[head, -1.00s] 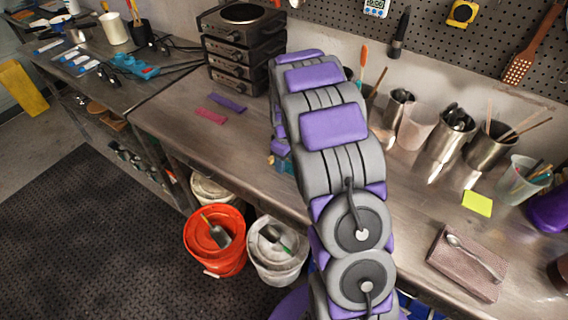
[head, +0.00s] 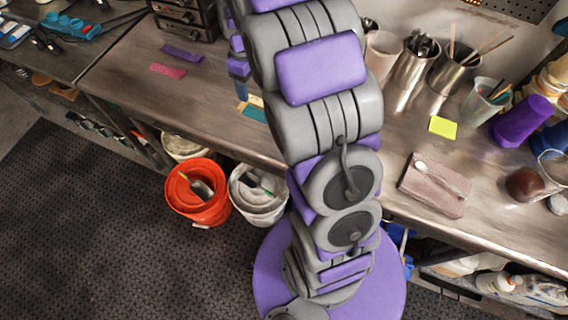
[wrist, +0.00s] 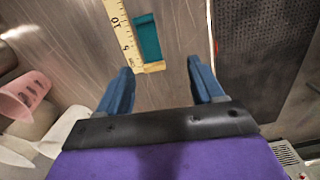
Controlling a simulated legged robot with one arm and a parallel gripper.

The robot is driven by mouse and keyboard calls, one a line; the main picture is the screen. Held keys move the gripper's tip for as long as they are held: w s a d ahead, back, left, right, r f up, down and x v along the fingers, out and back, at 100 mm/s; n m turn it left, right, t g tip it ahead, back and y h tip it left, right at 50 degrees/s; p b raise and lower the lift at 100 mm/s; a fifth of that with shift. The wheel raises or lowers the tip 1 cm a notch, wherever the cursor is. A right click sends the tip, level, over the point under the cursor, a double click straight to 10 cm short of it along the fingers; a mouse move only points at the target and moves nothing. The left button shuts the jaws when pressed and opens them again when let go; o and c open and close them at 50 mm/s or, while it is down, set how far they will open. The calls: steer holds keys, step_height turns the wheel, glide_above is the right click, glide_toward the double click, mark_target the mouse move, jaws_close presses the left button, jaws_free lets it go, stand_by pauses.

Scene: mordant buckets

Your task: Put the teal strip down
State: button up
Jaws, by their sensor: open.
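The teal strip (head: 255,113) lies flat on the metal workbench, partly hidden behind my arm in the head view. In the wrist view the teal strip (wrist: 147,38) lies beyond the fingertips, beside a yellow ruler (wrist: 122,30). A short tan piece (wrist: 152,67) lies at its near end. My gripper (wrist: 160,82) has its two blue fingers spread apart with nothing between them. In the head view my gripper (head: 239,86) is above the bench, apart from the strip.
Purple (head: 181,53) and pink (head: 168,71) strips lie on the bench at left. An orange bucket (head: 198,192) and a white bucket (head: 258,194) stand below its front edge.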

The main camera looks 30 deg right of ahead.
steer(key=s+a+r+m, duration=0.2)
steer(key=s+a+r, duration=0.2)
steer(key=s, duration=0.4)
steer(key=s+a+r+m, duration=0.1)
steer(key=s+a+r, duration=0.3)
steer(key=s, duration=0.5)
steer(key=s+a+m+g, duration=0.1)
steer(key=s+a+m, duration=0.1)
steer(key=s, duration=1.4)
steer(key=shift+s+a+m+g, duration=0.15)
steer(key=shift+s+m+g, duration=0.1)
steer(key=shift+m+g, duration=0.05)
steer(key=shift+d, duration=0.3)
steer(key=shift+a, duration=0.15)
